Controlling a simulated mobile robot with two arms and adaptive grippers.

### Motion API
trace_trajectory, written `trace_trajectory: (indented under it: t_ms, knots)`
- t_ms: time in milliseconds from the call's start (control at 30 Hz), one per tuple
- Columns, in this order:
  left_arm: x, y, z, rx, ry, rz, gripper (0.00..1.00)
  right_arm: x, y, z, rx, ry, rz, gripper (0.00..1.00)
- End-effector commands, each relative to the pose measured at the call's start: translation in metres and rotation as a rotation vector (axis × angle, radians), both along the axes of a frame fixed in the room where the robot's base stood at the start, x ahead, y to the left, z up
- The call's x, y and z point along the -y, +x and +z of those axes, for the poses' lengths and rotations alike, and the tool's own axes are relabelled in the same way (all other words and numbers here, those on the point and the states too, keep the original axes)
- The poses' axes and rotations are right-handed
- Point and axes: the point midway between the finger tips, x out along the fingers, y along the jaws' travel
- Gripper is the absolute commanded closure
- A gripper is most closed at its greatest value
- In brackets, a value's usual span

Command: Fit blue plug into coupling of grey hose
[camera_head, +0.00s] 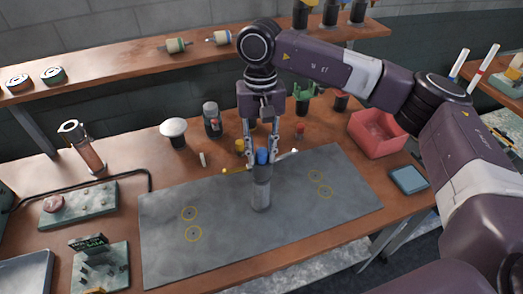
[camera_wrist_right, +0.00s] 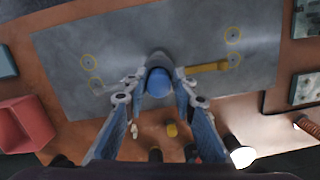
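The grey hose (camera_head: 261,194) stands upright on the grey mat, its coupling at the top end. The blue plug (camera_head: 262,156) sits upright at the coupling's mouth, its rounded top showing. How deep it sits cannot be told. In the right wrist view, the blue plug (camera_wrist_right: 159,83) is centred over the grey coupling (camera_wrist_right: 159,60). My right gripper (camera_head: 262,154) points straight down from above, one finger on each side of the plug. The fingers look apart from the plug, with a narrow gap on each side. My left gripper is not in view.
The grey mat (camera_head: 190,260) has yellow ring marks and bare room on both sides. A yellow bar (camera_wrist_right: 207,68) lies beside the hose. A white mushroom-shaped knob (camera_head: 173,128), a red bin (camera_head: 375,135) and a blue pad (camera_head: 408,179) stand around the mat.

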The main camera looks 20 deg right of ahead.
Motion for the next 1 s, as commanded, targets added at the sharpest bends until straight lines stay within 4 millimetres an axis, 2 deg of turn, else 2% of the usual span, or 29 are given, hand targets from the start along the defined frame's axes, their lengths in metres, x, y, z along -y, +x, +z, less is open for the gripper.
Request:
trace_trajectory:
  t_ms: [100, 433, 500, 667, 800, 1000]
  knots:
    - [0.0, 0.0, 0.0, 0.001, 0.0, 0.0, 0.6, 0.0, 0.0, 0.0, -0.001, -0.002, -0.001, 0.62]
    - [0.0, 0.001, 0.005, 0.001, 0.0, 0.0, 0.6, 0.0, 0.0, 0.004, -0.001, -0.002, -0.001, 0.62]
    - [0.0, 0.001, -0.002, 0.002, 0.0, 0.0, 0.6, 0.0, 0.002, 0.008, 0.002, -0.001, -0.001, 0.62]
    - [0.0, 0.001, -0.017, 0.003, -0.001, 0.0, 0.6, 0.001, 0.006, 0.037, 0.005, 0.0, -0.001, 0.62]
    - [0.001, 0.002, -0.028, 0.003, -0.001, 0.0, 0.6, 0.001, 0.01, 0.07, 0.004, 0.001, 0.0, 0.62]
    - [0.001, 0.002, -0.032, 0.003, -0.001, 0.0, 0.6, 0.003, 0.013, 0.108, 0.002, -0.003, -0.002, 0.62]
